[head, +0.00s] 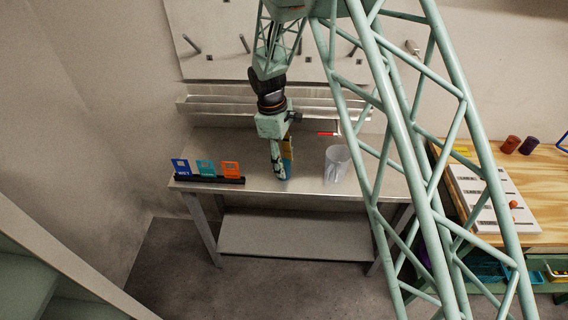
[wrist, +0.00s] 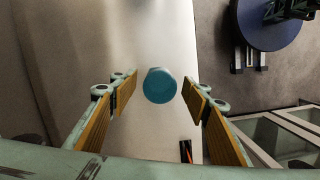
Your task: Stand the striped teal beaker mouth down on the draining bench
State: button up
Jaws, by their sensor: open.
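The teal beaker (wrist: 160,85) shows in the wrist view as a round, closed-looking teal end facing the camera, with a little of its side. Its stripes cannot be made out. It stands between the fingers of my gripper (wrist: 160,98), which is open, with a gap on either side of the beaker. In the head view my gripper (head: 283,172) points down over the metal draining bench (head: 312,187); the beaker is mostly hidden by the fingers there. The bench surface also shows in the wrist view (wrist: 150,30).
A pale jug (head: 337,163) stands on the bench right of my gripper. A dark rack (head: 210,179) with blue, teal and orange cards lies at the bench's left front. A wooden table (head: 540,190) at the right holds a white board (head: 490,205) and cups (head: 511,144).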

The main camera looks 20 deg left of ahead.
notch_tip(320, 180, up, 12)
jog(key=a, duration=0.1)
jog(key=shift+a, duration=0.4)
jog(key=shift+f, duration=0.1)
dwell(1.3)
jog(key=s+d+r+m+t+y+b, duration=0.15)
jog(key=s+d+r+m, duration=0.3)
jog(key=d+r, duration=0.8)
jog(key=s+d+r+m+t+y+b, duration=0.15)
jog(key=s+d+r+m, duration=0.3)
jog(key=d+r, duration=0.8)
jog(key=s+d+r+m+b, duration=0.1)
jog(key=s+d+r+m, duration=0.1)
jog(key=s+d, duration=0.6)
jog(key=s+d+r+m+b, duration=0.1)
jog(key=s+d+r+m, duration=0.15)
jog(key=s+d, duration=0.45)
jog(key=s+d+f+m, duration=0.1)
jog(key=s+d+m, duration=0.1)
jog(key=s, duration=0.7)
jog(key=s+d+f+m+t+h+b, duration=0.1)
jog(key=s+d+f+m, duration=0.1)
jog(key=s, duration=0.7)
jog(key=shift+f, duration=0.2)
